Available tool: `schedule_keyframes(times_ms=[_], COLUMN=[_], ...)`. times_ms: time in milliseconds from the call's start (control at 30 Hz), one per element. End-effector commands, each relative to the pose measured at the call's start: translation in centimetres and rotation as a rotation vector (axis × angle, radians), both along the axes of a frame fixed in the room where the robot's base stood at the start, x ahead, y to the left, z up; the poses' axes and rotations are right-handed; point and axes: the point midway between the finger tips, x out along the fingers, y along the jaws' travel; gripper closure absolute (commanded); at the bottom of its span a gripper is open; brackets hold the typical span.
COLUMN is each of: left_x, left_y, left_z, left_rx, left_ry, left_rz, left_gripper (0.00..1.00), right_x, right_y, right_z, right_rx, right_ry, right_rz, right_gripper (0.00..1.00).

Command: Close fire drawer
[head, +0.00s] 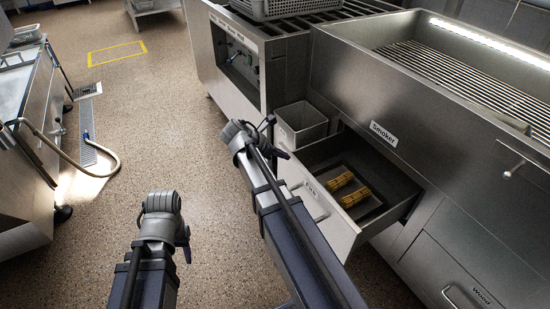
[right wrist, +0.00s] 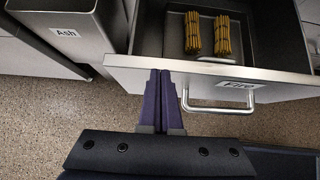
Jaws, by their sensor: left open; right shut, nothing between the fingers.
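The fire drawer (head: 335,225) is pulled out under the smoker, with its "Fire" label on the front. In the right wrist view its metal front (right wrist: 205,75) and bar handle (right wrist: 222,108) are close. Two bundles of yellow sticks (head: 341,181) lie inside; they also show in the right wrist view (right wrist: 222,35). My right gripper (right wrist: 160,73) is shut and empty, its fingertips at the drawer front just left of the handle; whether they touch is unclear. In the head view my right gripper (head: 283,150) is partly hidden by its wrist. My left gripper (head: 184,245) is open, away from the drawer over the floor.
An ash bin (head: 300,128) stands at the drawer's left; its "Ash" label shows in the right wrist view (right wrist: 65,33). The smoker (head: 400,110) is above the drawer, and a wood drawer (head: 455,285) is at lower right.

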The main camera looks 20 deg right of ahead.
Motion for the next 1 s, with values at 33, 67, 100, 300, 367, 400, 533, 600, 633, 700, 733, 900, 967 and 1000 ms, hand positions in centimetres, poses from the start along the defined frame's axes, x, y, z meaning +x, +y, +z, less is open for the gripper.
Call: schedule_keyframes(times_ms=[33, 67, 100, 300, 367, 400, 533, 600, 633, 700, 733, 900, 967, 1000], left_x=[0.0, 0.0, 0.0, 0.0, 0.0, 0.0, 0.0, 0.0, 0.0, 0.0, 0.0, 0.0, 0.0, 0.0], left_y=[0.0, 0.0, 0.0, 0.0, 0.0, 0.0, 0.0, 0.0, 0.0, 0.0, 0.0, 0.0, 0.0, 0.0], left_z=[0.0, 0.0, 0.0, 0.0, 0.0, 0.0, 0.0, 0.0, 0.0, 0.0, 0.0, 0.0, 0.0, 0.0], left_rx=[0.0, 0.0, 0.0, 0.0, 0.0, 0.0, 0.0, 0.0, 0.0, 0.0, 0.0, 0.0, 0.0, 0.0], left_ry=[0.0, 0.0, 0.0, 0.0, 0.0, 0.0, 0.0, 0.0, 0.0, 0.0, 0.0, 0.0, 0.0, 0.0], left_rz=[0.0, 0.0, 0.0, 0.0, 0.0, 0.0, 0.0, 0.0, 0.0, 0.0, 0.0, 0.0, 0.0, 0.0], left_gripper=[0.5, 0.5, 0.5, 0.5, 0.5, 0.5, 0.5, 0.5, 0.5, 0.5, 0.5, 0.5, 0.5, 0.5], right_x=[0.1, 0.1, 0.2, 0.7, 0.9, 1.0, 1.2, 1.4, 1.4, 1.6, 1.6, 1.8, 1.8, 1.9], right_y=[-1.5, -2.2, -3.3, -8.9, -10.6, -11.7, -15.0, -16.7, -17.3, -18.7, -19.3, -21.8, -22.4, -22.7], right_z=[0.0, 0.0, 0.0, 0.0, 0.0, 0.0, 0.0, 0.0, 0.0, 0.0, 0.0, 0.0, 0.0, 0.0], right_rx=[-0.002, -0.002, -0.002, -0.001, -0.001, -0.001, -0.002, -0.002, -0.001, -0.001, -0.001, -0.001, -0.001, -0.001], right_ry=[-0.001, 0.0, 0.0, 0.0, 0.0, -0.001, 0.0, -0.001, -0.001, 0.0, -0.001, -0.001, -0.001, 0.0], right_rz=[-0.006, -0.007, -0.007, -0.007, -0.007, -0.006, -0.006, -0.005, -0.005, -0.004, -0.004, -0.004, -0.002, -0.001], right_gripper=[1.0, 1.0, 1.0, 1.0, 1.0, 1.0, 1.0, 1.0, 1.0, 1.0, 1.0, 1.0, 1.0, 1.0])
